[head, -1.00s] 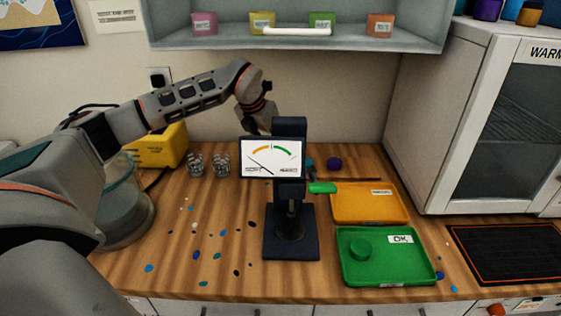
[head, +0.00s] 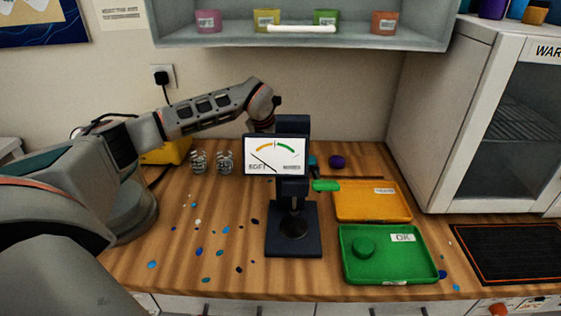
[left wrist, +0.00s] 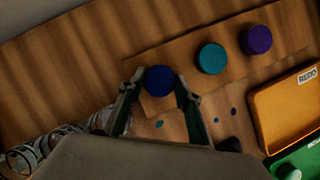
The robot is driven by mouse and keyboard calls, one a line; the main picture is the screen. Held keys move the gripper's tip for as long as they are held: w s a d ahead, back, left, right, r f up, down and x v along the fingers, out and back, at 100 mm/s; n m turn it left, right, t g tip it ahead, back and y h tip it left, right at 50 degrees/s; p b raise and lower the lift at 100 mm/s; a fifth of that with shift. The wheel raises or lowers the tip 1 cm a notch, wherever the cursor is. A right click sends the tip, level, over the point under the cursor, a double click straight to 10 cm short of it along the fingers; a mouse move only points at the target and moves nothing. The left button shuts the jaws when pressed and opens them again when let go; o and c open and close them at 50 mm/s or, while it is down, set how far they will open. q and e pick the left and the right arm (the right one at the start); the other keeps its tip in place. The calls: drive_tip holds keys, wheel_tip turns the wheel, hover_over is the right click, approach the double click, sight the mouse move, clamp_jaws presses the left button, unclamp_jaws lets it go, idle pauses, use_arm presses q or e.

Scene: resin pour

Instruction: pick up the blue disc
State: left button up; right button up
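The blue disc (left wrist: 160,80) lies on a wooden board in the left wrist view, just past and between the fingertips of my left gripper (left wrist: 157,90). The fingers are spread apart, with a finger on each side of the disc; I cannot tell whether they touch it. In the head view the gauge stand (head: 292,188) hides the blue disc and the fingers of my left gripper. My right gripper is in neither view.
A teal disc (left wrist: 211,58) and a purple disc (left wrist: 256,40) stand on the board to the right. Glass cups (head: 224,162) stand left of the gauge.

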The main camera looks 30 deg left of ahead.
use_arm(q)
drive_tip(key=r, duration=0.7)
drive_tip(key=shift+s, duration=0.35)
drive_tip(key=s+b, duration=0.2)
drive_tip(key=s, duration=1.5)
drive_tip(key=shift+s+a, duration=0.2)
drive_tip(key=shift+a, duration=0.1)
